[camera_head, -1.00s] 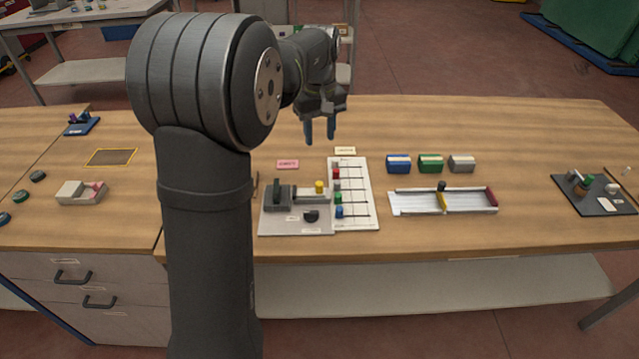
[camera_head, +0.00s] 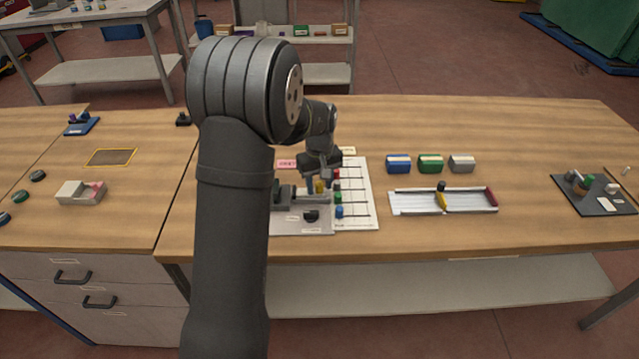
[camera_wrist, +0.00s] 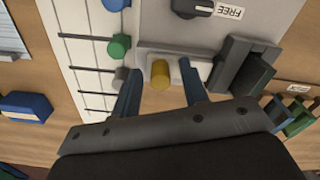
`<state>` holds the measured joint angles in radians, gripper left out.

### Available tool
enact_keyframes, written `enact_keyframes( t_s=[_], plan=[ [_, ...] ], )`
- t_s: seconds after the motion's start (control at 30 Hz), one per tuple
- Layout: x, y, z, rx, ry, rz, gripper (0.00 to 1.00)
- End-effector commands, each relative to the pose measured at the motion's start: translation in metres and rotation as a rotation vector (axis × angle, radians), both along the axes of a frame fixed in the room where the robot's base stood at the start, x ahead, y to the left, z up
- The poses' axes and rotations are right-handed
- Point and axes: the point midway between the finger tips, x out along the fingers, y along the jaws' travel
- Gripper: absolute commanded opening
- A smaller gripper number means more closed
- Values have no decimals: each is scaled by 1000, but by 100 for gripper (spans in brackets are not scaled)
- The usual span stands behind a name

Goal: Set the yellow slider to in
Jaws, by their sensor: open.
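The yellow slider (camera_head: 320,187) is a short yellow knob on a pale rail of the grey machine plate (camera_head: 300,226). In the wrist view the yellow knob (camera_wrist: 160,74) stands between my two blue fingers. My gripper (camera_wrist: 160,70) is open, with one finger on each side of the knob and a visible gap to both. In the head view my gripper (camera_head: 319,181) is low over the plate, pointing down, and partly hides the knob.
A white board (camera_head: 358,205) with several coloured knobs lies close beside the plate. A dark rotary knob (camera_wrist: 194,7) labelled FREE and a dark grey block (camera_wrist: 243,65) are near my fingers. A white tray (camera_head: 470,208) with a yellow divider is farther right.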

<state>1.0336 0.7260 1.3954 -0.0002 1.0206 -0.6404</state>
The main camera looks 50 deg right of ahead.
Motion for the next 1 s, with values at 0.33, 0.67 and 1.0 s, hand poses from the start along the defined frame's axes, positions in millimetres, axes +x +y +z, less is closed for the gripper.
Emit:
enact_keyframes(
  t_s=[0.33,0.67,1.0],
  plan=[
    [0,0,-2,0,0,0,31],
    [0,0,-2,0,0,0,0],
    [28,27,-1,-2,-1,3,0]
  ],
)
